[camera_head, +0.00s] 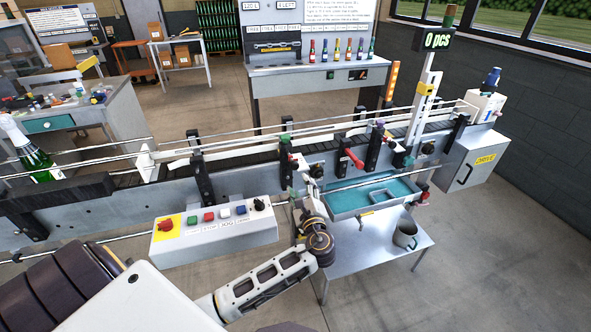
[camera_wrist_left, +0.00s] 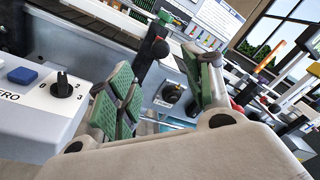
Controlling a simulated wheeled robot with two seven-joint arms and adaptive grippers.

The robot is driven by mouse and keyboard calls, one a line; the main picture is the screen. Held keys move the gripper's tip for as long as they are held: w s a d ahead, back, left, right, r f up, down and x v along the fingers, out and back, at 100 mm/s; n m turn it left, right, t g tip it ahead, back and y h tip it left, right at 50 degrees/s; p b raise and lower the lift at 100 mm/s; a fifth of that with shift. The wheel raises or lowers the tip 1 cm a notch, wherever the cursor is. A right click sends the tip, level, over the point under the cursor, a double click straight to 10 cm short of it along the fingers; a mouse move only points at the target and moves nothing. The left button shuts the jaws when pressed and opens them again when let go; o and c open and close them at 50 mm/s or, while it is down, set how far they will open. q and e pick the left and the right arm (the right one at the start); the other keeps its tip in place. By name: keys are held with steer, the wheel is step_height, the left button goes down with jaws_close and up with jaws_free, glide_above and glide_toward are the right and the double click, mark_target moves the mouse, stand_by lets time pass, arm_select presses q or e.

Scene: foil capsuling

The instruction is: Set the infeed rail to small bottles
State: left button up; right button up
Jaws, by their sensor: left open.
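The thin metal guide rails (camera_head: 235,147) run along the conveyor (camera_head: 125,181), held by several dark upright brackets (camera_head: 203,180). I cannot tell which stretch is the infeed rail or how it is set. My left gripper (camera_head: 308,178) is at the conveyor's front side, right of the control box. In the left wrist view its green-padded fingers (camera_wrist_left: 165,90) are spread apart with nothing held. My right gripper is not in view.
The control box (camera_head: 215,232) with coloured buttons and a dial (camera_wrist_left: 62,88) is left of my gripper. A red lever (camera_head: 354,158) projects nearby. A green bottle (camera_head: 40,165) is far left.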

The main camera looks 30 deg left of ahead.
mark_target(295, 168)
arm_select(q)
steer(key=p+x, duration=0.1)
steer(key=x, duration=0.9)
steer(key=shift+w, duration=0.1)
steer(key=shift+c, duration=0.3)
steer(key=shift+a, duration=0.1)
jaws_close()
